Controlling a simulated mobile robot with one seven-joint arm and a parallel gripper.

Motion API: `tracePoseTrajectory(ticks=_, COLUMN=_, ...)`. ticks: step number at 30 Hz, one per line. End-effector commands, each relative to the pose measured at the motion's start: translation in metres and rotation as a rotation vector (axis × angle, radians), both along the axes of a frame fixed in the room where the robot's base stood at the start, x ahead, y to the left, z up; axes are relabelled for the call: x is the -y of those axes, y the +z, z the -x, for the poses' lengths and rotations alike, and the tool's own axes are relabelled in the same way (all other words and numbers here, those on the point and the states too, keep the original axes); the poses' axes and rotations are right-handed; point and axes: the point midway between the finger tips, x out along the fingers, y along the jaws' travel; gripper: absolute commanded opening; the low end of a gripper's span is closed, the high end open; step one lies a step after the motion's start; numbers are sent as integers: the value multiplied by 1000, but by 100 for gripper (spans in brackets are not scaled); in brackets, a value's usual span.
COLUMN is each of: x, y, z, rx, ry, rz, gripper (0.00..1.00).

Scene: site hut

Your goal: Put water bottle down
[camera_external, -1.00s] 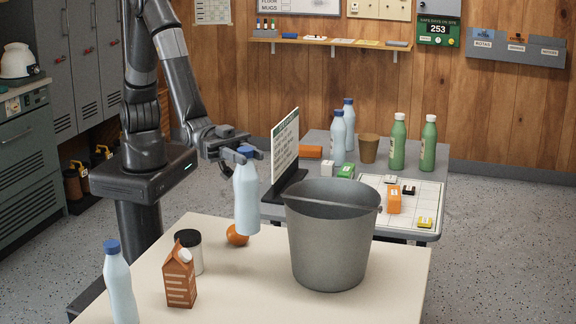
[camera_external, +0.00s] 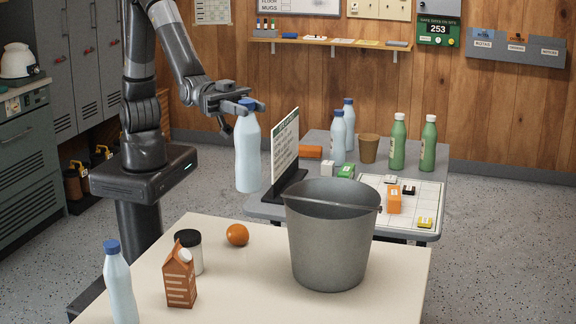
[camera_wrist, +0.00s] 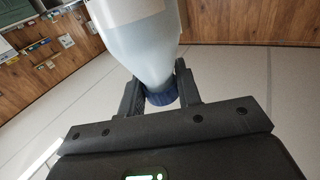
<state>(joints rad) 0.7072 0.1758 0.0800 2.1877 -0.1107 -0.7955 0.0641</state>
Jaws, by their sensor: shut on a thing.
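My gripper (camera_external: 243,105) is shut on the blue cap of a pale blue water bottle (camera_external: 247,152). The bottle hangs upright in the air, left of the upright sign board and beyond the cream table's far edge. In the wrist view the fingers (camera_wrist: 161,97) close around the blue cap, and the bottle body (camera_wrist: 143,40) extends away from them. Another water bottle (camera_external: 119,285) stands at the near left of the cream table (camera_external: 225,295). Two more water bottles (camera_external: 338,139) stand on the grey table (camera_external: 318,147) behind.
A grey bucket (camera_external: 328,245), an orange (camera_external: 237,235), a dark-lidded jar (camera_external: 189,251) and a brown carton (camera_external: 180,277) stand on the cream table. The grey table holds a sign board (camera_external: 285,147), a brown cup (camera_external: 368,148), green bottles (camera_external: 398,145) and a gridded board (camera_external: 413,211) with small blocks.

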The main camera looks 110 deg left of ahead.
Motion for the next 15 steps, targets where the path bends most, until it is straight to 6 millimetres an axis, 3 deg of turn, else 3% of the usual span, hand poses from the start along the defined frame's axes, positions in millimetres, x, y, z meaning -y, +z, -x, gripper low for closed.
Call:
tracePoseTrajectory(ticks=8, x=-17, y=3, z=-17, rx=1, ry=58, rz=2, gripper=0)
tracePoseTrajectory(ticks=15, x=-47, y=6, z=-44, rx=0, ry=158, rz=2, gripper=0)
